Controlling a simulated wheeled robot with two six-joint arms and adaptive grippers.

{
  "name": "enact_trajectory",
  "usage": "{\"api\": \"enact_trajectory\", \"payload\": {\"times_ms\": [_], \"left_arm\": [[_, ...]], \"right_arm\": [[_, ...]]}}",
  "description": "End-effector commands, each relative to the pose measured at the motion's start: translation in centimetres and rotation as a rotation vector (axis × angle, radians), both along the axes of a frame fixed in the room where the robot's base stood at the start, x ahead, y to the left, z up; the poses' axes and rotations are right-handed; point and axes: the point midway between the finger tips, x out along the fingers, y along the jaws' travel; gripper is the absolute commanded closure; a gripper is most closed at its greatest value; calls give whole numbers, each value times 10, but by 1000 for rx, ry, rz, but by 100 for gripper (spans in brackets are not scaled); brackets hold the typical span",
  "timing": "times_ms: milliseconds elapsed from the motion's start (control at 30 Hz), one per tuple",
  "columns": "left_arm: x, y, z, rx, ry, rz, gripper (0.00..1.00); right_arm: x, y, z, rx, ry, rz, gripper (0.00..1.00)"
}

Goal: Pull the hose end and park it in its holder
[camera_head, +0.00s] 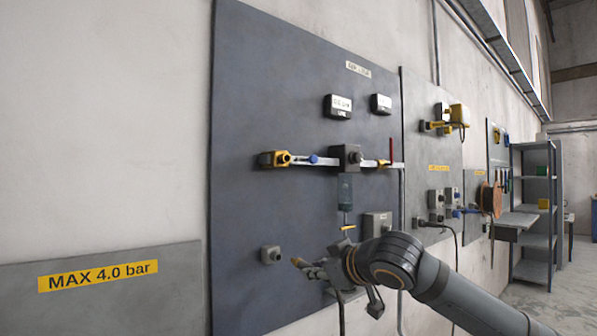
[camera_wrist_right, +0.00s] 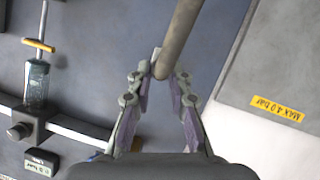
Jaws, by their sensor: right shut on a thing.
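My right gripper (camera_wrist_right: 160,75) is shut on the grey-brown hose end (camera_wrist_right: 181,30) in the wrist view. The hose end sits between the fingertips and runs out of the top of that view. In the head view my right gripper (camera_head: 310,268) is in front of the lower part of the dark panel, with a small brass-coloured tip at its left. A small grey block with a round front (camera_head: 270,255), possibly the holder, is on the panel left of the gripper, apart from it. My left gripper is not in view.
The dark panel (camera_head: 250,110) carries a horizontal rail with a yellow fitting (camera_head: 275,159) and a glass cylinder with a yellow handle (camera_head: 345,190). A grey plate marked MAX 4.0 bar (camera_head: 100,305) is at lower left. Shelves (camera_head: 535,215) stand far right.

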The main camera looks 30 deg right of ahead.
Motion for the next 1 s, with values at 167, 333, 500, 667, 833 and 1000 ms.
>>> {"api": "enact_trajectory", "payload": {"times_ms": [167,333,500,667,833,1000], "left_arm": [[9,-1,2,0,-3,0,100],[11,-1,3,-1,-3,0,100],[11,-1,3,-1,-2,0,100],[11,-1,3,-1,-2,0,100],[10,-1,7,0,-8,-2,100],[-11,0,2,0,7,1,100]], "right_arm": [[2,0,-10,0,-1,0,100],[2,0,-10,0,-1,-1,100],[2,0,-10,0,-1,-1,100],[2,0,-10,0,-1,-1,100],[4,0,-8,0,2,-1,100],[8,0,-5,-1,8,0,100]]}}
